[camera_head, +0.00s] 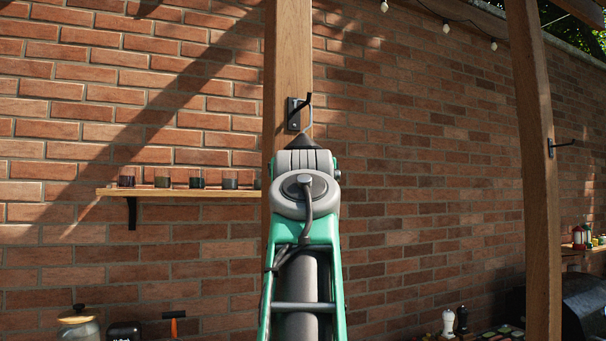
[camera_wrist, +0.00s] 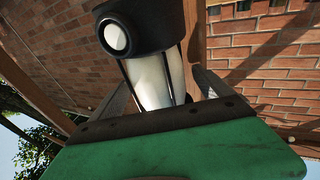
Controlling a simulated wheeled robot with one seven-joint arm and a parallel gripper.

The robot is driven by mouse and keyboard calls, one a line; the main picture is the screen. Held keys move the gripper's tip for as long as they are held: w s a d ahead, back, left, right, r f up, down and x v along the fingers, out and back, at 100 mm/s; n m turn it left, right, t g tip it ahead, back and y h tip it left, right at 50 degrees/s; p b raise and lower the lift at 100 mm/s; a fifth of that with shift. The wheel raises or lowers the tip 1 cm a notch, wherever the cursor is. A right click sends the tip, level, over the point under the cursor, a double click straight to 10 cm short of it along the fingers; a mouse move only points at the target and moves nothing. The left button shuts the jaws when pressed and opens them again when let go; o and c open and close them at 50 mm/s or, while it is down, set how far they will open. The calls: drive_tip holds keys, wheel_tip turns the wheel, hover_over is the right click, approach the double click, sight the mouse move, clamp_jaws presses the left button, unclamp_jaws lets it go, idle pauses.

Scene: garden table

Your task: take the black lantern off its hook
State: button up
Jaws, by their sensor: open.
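The black lantern (camera_head: 309,143) hangs at the wooden post, just under a black hook (camera_head: 296,113). In the head view only its dark pointed top and part of a thin handle show; my arm hides the rest. In the wrist view the lantern (camera_wrist: 172,20) is close up, with a black end part bearing a round white disc, thin black bars and a pale white inside. My gripper (camera_wrist: 163,88) is open, with a grey finger on each side of the lantern's body. Whether a finger touches it, I cannot tell.
The wooden post (camera_head: 287,50) stands before a brick wall. A shelf (camera_head: 185,193) with several dark jars is close at left. A second post (camera_head: 538,200) with an empty-looking hook (camera_head: 562,143) is at right. A glass jar (camera_head: 78,328) and shakers (camera_head: 448,322) stand low.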

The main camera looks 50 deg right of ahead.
drive_tip(key=shift+s+a, duration=0.1)
drive_tip(key=shift+a, duration=0.1)
drive_tip(key=shift+c, duration=0.9)
drive_tip(key=shift+d, duration=0.1)
drive_tip(key=c, duration=0.3)
drive_tip(key=shift+r, duration=0.1)
clamp_jaws()
